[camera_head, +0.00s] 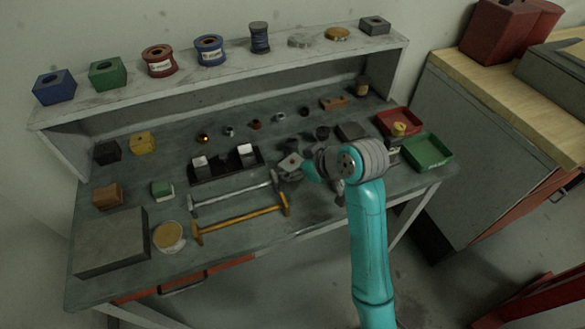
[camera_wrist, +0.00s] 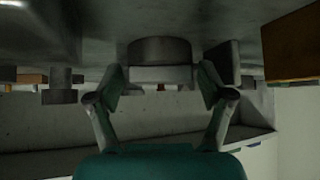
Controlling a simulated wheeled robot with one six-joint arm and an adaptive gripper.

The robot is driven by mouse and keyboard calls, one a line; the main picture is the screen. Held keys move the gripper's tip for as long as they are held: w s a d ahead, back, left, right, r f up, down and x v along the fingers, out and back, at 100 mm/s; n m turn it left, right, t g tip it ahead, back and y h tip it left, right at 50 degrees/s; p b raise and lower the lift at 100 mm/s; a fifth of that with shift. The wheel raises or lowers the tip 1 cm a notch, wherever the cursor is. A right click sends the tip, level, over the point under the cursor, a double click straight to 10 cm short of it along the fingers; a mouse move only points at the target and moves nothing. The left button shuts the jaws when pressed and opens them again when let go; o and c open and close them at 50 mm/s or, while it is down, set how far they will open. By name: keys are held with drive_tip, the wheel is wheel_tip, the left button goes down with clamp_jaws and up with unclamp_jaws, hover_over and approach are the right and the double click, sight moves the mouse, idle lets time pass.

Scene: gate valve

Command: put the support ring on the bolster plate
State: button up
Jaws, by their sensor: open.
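My gripper (camera_head: 306,168) reaches in low over the right half of the grey workbench, its fingers partly hidden by the wrist. In the wrist view, which looks upside down, my gripper (camera_wrist: 160,92) is open, with one finger on each side of a dark round piece (camera_wrist: 160,50). This piece may be the support ring; I cannot tell whether the fingers touch it. A dark round part (camera_head: 322,132) stands just behind my gripper in the head view. A dark flat square plate (camera_head: 352,131), possibly the bolster plate, lies to its right.
A black tray (camera_head: 225,171) with metal blocks and two bar tools, one grey (camera_head: 232,195) and one orange (camera_head: 240,218), lie left of my gripper. A red bin (camera_head: 398,119) and green bin (camera_head: 428,152) are at right.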

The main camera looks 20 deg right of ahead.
drive_tip(key=shift+x, duration=0.85)
drive_tip(key=shift+c, duration=0.3)
drive_tip(key=shift+r, duration=0.15)
drive_tip(key=c, duration=1.5)
